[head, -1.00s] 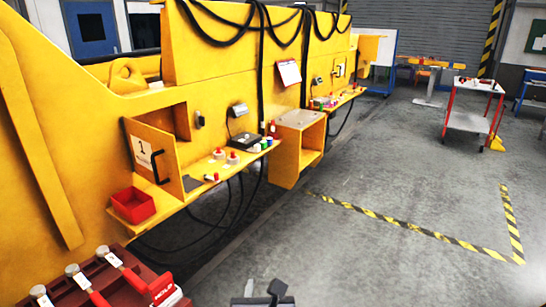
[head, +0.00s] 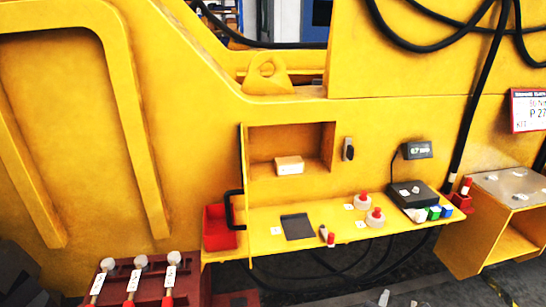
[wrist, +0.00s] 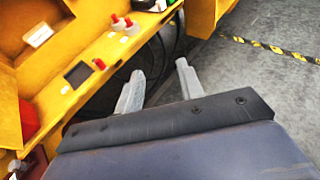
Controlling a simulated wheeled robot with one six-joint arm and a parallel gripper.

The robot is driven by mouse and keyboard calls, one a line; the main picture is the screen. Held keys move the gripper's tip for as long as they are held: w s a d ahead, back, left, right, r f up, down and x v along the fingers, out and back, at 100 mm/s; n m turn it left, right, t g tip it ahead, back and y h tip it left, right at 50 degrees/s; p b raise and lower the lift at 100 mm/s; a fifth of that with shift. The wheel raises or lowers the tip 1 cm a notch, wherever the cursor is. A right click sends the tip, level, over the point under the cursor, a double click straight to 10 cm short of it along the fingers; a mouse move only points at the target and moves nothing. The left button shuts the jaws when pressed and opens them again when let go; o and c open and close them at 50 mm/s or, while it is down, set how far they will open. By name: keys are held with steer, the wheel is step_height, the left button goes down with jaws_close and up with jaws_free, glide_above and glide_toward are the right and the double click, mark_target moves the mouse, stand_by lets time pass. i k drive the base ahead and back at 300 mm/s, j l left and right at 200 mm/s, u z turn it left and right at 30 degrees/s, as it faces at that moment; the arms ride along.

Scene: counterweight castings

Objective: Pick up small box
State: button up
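A small cream box (head: 289,165) sits on the floor of an open recess (head: 262,150) in the yellow casting. It also shows as a pale block in the wrist view (wrist: 39,36), at the upper left. My gripper (wrist: 156,82) is open, with its two grey fingers apart and nothing between them. It is well away from the box, over the gap between the yellow shelf and the floor. Only the tips of my gripper (head: 398,300) show at the bottom edge of the head view.
A yellow shelf (head: 335,215) below the recess holds a dark pad (head: 297,227), red-capped white jars (head: 363,201) and a black scale (head: 414,193). Cables hang below.

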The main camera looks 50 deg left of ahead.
mark_target(289, 166)
steer(key=i+j+u, duration=0.25)
steer(key=i+u, duration=0.65)
steer(key=i, duration=0.2)
steer(key=i+l+u, duration=0.1)
steer(key=i+u, duration=0.45)
steer(key=i, duration=0.25)
